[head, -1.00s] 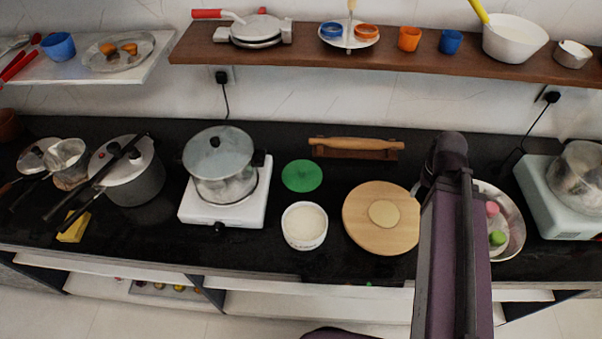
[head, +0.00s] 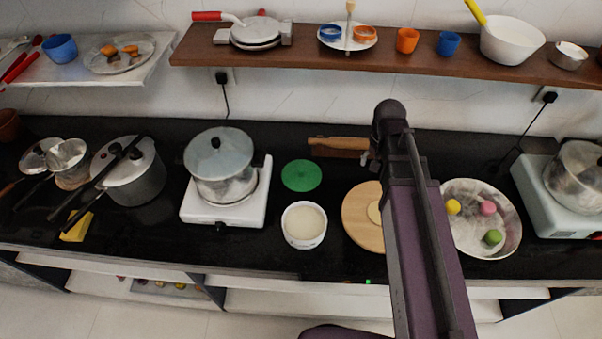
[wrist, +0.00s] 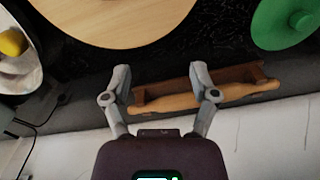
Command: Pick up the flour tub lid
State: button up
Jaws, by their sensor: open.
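The green round lid (head: 301,175) lies flat on the black counter, behind the white tub of flour (head: 304,222) and apart from it. In the wrist view the lid (wrist: 278,26) is at the top right corner, partly cut off, with a small round knob on top. My gripper (wrist: 161,75) is open and empty, with its two fingers spread above the rolling pin and its stand. The lid is off to one side of the fingers. In the head view my arm mostly hides the gripper.
The rolling pin (head: 338,143) lies on its wooden stand near the wall. A round wooden board (head: 360,218) is right of the tub. A steel bowl of coloured balls (head: 472,235) is further right. A pot on a white stove (head: 222,207) stands left of the lid.

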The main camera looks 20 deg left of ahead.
jog(key=w+a+r+p, duration=0.1)
jog(key=w+a, duration=0.1)
jog(key=a, duration=1)
jog(key=r, duration=0.1)
send_over(302, 169)
jog(key=shift+s+a+p, duration=0.1)
jog(key=shift+p, duration=0.3)
jog(key=shift+f, duration=0.1)
notch_tip(302, 169, down, 8)
jog(key=b, duration=0.8)
jog(key=shift+f+b, duration=0.25)
jog(key=shift+b, duration=0.1)
jog(key=shift+f+b, duration=2.6)
grip_shut()
